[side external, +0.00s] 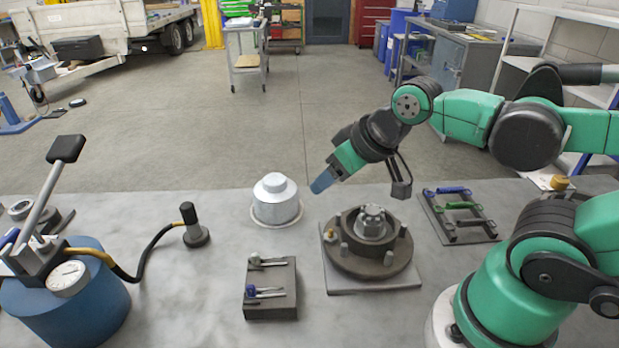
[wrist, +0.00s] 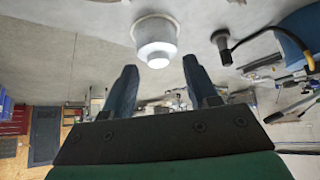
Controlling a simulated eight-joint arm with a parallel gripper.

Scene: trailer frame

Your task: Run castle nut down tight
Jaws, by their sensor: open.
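The castle nut (side external: 373,218) sits at the centre of a dark round hub (side external: 345,258) with studs around it, on a square plate. In the side external view it is seated over the middle of the hub; I cannot tell how tight it is. My gripper (side external: 322,183) is up and to the left of the nut, apart from it, with blue fingers pointing down-left. In the wrist view my gripper (wrist: 164,84) has its two fingers spread with nothing between them. The nut and hub are not visible in the wrist view.
A silver cap (side external: 276,200) stands left of the hub, also in the wrist view (wrist: 156,42). A dark block with pins (side external: 270,301) is in front. A rack of coloured-handled tools (side external: 460,214) lies right. A blue pump with gauge (side external: 66,300) and hose end (side external: 195,230) stand left.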

